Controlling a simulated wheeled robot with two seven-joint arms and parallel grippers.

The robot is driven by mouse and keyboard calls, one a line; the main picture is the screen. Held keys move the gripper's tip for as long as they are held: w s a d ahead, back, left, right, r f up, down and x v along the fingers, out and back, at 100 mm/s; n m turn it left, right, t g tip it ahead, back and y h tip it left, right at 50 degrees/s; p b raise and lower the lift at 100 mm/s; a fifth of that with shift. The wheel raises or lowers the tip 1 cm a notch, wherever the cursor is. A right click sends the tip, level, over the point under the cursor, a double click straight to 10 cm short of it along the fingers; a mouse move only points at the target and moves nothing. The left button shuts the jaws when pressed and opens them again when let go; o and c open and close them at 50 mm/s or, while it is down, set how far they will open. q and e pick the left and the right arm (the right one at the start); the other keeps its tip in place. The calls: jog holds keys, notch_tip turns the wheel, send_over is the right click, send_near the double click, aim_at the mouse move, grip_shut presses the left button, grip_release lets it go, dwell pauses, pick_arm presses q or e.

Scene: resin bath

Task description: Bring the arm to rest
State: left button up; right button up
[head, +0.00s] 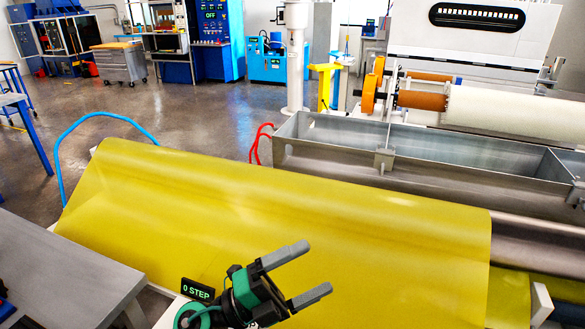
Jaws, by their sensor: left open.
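My left gripper (298,275) is in the lower middle of the head view, in front of the yellow sheet (270,215). Its two grey fingers are spread apart with nothing between them. They point to the right, and I cannot tell whether they touch the sheet. The yellow sheet is broad and smooth and slopes down toward me. A metal resin bath (340,135) with open compartments lies behind the sheet. My right gripper does not show.
A grey table (60,265) stands at the lower left. A small sign (197,289) reading "0 STEP" is beside my gripper. A blue hose (75,130) and red hoses (256,143) curve near the sheet and bath. A white roll (510,112) is above the bath. Open floor lies at the upper left.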

pick_arm(q)
jog(key=w+a+f+n+t+y, duration=0.1)
jog(key=w+a+n+t+y, duration=0.2)
jog(key=a+n+t+y, duration=0.55)
jog(key=w+a+f+n+t+y, duration=0.1)
jog(key=w+a+n+t+y, duration=0.4)
jog(key=n, duration=0.6)
jog(key=s+a+f+n+g+y, duration=0.25)
jog(key=a+f+n+y, duration=0.2)
jog(key=f, duration=0.25)
jog(key=s+a+f+n+g+y, duration=0.25)
jog(key=a+f+n+y, duration=0.2)
jog(key=f, duration=0.25)
jog(key=s+a+f+n+g+h, duration=0.1)
jog(key=s+f+g, duration=0.5)
jog(key=s, duration=0.4)
jog(key=s+a+f+n+g, duration=0.1)
jog(key=s+a+f+g, duration=0.1)
jog(key=s+f+g, duration=0.5)
jog(key=s+f, duration=0.3)
jog(key=f, duration=2.9)
jog(key=s+a+f, duration=0.2)
jog(key=s+f, duration=1.7)
jog(key=shift+s+a+f+g, duration=0.15)
jog(key=shift+a+f+g, duration=0.05)
jog(key=shift+a+g, duration=0.2)
